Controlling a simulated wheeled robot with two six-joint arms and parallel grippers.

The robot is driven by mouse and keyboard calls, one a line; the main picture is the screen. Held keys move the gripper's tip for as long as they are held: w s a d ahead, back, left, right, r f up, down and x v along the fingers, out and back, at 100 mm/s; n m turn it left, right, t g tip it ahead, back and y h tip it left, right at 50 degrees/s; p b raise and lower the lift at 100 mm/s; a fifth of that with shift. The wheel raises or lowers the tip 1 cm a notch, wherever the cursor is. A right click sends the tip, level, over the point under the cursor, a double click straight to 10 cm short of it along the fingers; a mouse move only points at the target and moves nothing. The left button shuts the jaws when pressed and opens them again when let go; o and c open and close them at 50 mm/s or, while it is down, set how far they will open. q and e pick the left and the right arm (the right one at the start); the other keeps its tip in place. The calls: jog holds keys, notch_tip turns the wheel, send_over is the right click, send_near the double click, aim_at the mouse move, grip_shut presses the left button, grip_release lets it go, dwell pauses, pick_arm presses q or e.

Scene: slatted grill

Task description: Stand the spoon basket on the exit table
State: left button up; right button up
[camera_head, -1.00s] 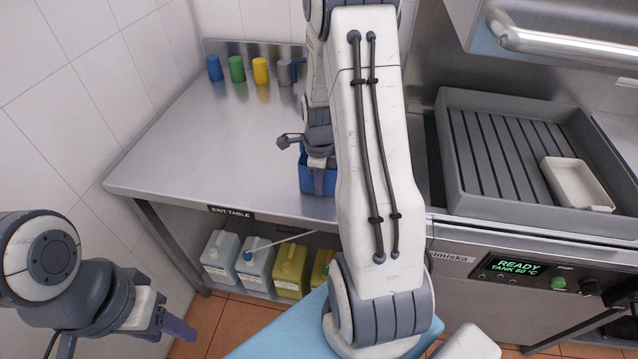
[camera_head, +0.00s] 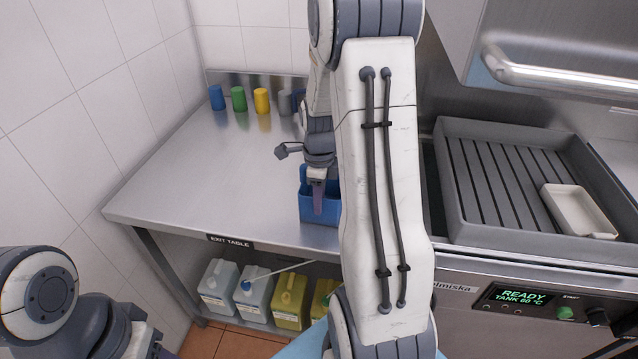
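The blue spoon basket (camera_head: 331,213) stands upright on the exit table (camera_head: 200,160), near its front edge. My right gripper (camera_head: 318,194) is at the basket from above, with one purple finger against or in front of its near wall. The other finger is hidden, so I cannot tell if the gripper grips the wall. My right arm covers the area right of the basket. My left gripper (camera_head: 158,349) is at the bottom left, mostly cut off by the frame edge and far from the basket.
Blue (camera_head: 217,97), green (camera_head: 239,99) and yellow (camera_head: 262,101) cups stand at the table's back, with a grey one beside them. Canisters (camera_head: 290,301) stand on the shelf below. At right is a grey slatted tray (camera_head: 480,160) holding a white dish (camera_head: 578,210). The table's left half is clear.

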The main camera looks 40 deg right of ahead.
notch_tip(320, 180, up, 7)
jog(key=shift+f, duration=0.15)
jog(key=s+a+r+n, duration=0.1)
jog(key=s+a+n, duration=0.1)
jog(key=a+n, duration=0.7)
jog(key=s+a+r+n, duration=0.2)
jog(key=a+n, duration=0.5)
jog(key=a, duration=0.3)
jog(key=s+a+n+y, duration=0.1)
jog(key=s+a+n, duration=1)
jog(key=n, duration=0.8)
jog(key=s, duration=0.3)
jog(key=shift+s+a, duration=0.15)
jog(key=shift+a, duration=0.1)
